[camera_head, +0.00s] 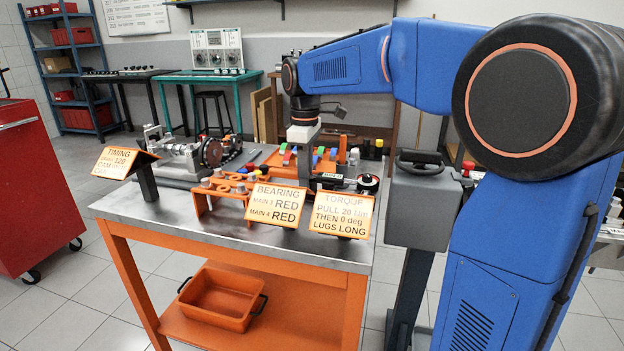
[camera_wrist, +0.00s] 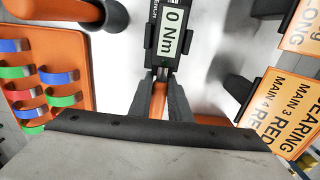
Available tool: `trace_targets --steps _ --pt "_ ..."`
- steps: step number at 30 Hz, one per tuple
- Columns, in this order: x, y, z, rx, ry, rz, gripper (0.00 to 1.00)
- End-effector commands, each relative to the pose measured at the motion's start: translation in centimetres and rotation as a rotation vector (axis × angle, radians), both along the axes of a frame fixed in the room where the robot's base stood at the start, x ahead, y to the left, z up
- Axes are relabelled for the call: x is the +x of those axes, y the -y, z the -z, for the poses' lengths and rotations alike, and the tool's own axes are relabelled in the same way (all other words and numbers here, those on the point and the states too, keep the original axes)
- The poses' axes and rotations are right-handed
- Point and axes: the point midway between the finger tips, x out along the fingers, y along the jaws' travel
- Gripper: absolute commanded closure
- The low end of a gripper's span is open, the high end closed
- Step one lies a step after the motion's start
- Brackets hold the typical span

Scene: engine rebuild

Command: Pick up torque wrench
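The torque wrench has a digital display reading 0 Nm (camera_wrist: 174,32) and an orange handle (camera_wrist: 158,100), seen in the wrist view. My gripper (camera_wrist: 161,84) has its two dark fingers close on both sides of the orange handle, with no clear gap, so it looks shut on the handle. The far end of the wrench runs out of the top of the wrist view. I cannot tell whether the wrench touches the bench.
An orange rack with coloured bearing shells (camera_wrist: 42,75) lies left in the wrist view. The bearing sign (camera_head: 275,204) and torque sign (camera_head: 343,213) stand at the front edge of the bench (camera_head: 225,228). A crankshaft assembly (camera_head: 190,152) sits left; a grey case (camera_head: 418,205) stands right.

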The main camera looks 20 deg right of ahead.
Motion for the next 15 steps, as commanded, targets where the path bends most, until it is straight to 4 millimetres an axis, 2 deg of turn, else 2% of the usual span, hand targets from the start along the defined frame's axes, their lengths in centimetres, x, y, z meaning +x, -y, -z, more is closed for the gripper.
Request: trace_targets --steps 10,15 --pt "0.0 0.0 -0.2 0.000 0.001 0.000 1.00" --pt "0.1 0.0 -1.9 0.001 0.004 0.000 1.00"
